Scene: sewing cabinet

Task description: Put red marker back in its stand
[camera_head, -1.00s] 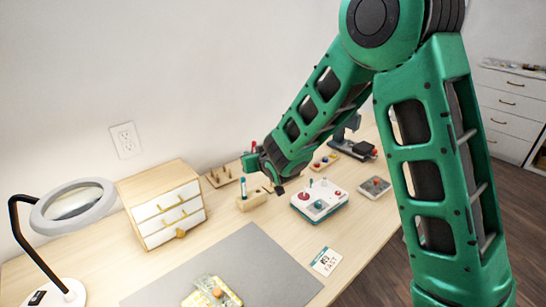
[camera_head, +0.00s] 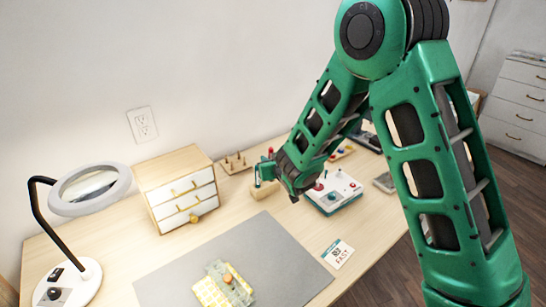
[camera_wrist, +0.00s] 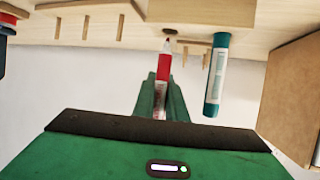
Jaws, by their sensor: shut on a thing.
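My gripper (camera_wrist: 160,100) is shut on the red marker (camera_wrist: 163,75), which has a red body, a white label and a pale tip end. In the wrist view, which looks upside down, the tip end points at the round hole of the wooden stand (camera_wrist: 192,48), and a small gap seems to remain. A teal marker (camera_wrist: 217,75) stands in the stand beside it. In the head view my gripper (camera_head: 267,172) is just above the stand (camera_head: 263,191). A bit of red (camera_head: 270,150) shows at the top of my gripper there.
A small drawer cabinet (camera_head: 175,172) stands left of the stand, and a peg rack (camera_head: 236,163) stands behind. A grey mat (camera_head: 180,275) and ring-lamp magnifier (camera_head: 62,202) are in front and left.

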